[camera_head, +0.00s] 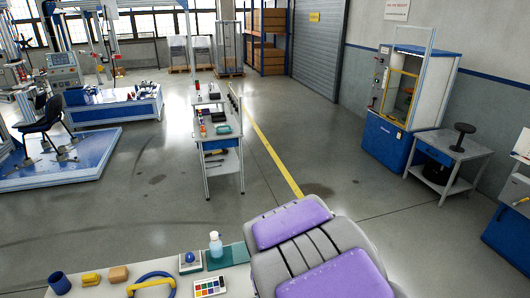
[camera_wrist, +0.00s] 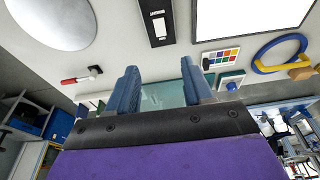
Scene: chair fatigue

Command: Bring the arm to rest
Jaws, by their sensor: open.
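My gripper (camera_wrist: 160,85) shows in the wrist view as two blue fingers standing wide apart on a dark bar, with my purple arm part below. It is open, and nothing is held between the fingers. A teal mat (camera_wrist: 165,97) shows behind the gap, on the white bench. In the head view my grey and purple arm fills the bottom centre right, over the bench's right part; the fingers cannot be made out there.
The white bench (camera_head: 130,262) carries a blue cup (camera_head: 60,283), a blue-yellow ring (camera_head: 152,284), a colour chart (camera_head: 210,286) and a clear bottle (camera_head: 215,245). A narrow shelf table (camera_head: 223,170) stands beyond. A blue-white cabinet (camera_head: 390,143) stands right. Open floor lies between.

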